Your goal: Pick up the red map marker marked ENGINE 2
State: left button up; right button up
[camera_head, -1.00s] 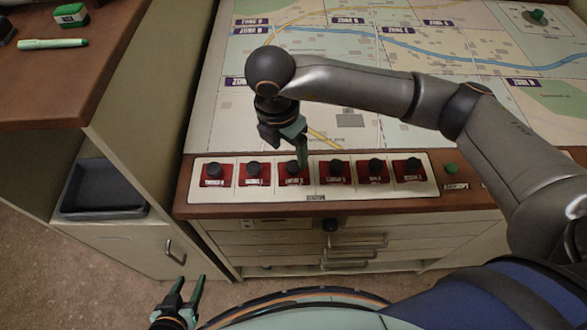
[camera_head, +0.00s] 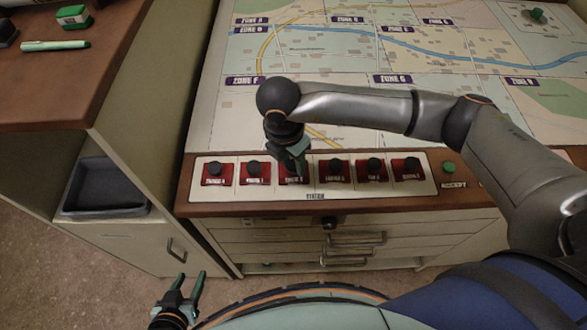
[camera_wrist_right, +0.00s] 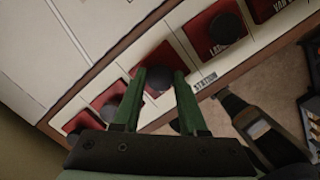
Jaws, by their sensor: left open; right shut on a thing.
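A row of several red map markers with black knobs stands on a white strip (camera_head: 430,188) along the desk's front edge. My right gripper (camera_head: 297,170) reaches down over the third marker (camera_head: 292,181) from the left, hiding part of it. In the right wrist view my right gripper (camera_wrist_right: 160,76) has its green fingers on either side of the black knob of that marker (camera_wrist_right: 165,56), shut on it. The marker still sits in its place on the strip. I cannot read its label clearly. My left gripper (camera_head: 191,275) is open and empty at the lower left, before the cabinets.
A zone map (camera_head: 330,60) covers the desk behind the markers. A green button (camera_head: 448,168) lies right of the strip. Neighbouring markers (camera_head: 254,174) stand close by. A grey tray (camera_head: 105,188) is in the left cabinet; a green pen (camera_head: 55,45) lies on its top.

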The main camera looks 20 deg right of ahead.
grip_shut()
jog(key=shift+r, duration=0.15)
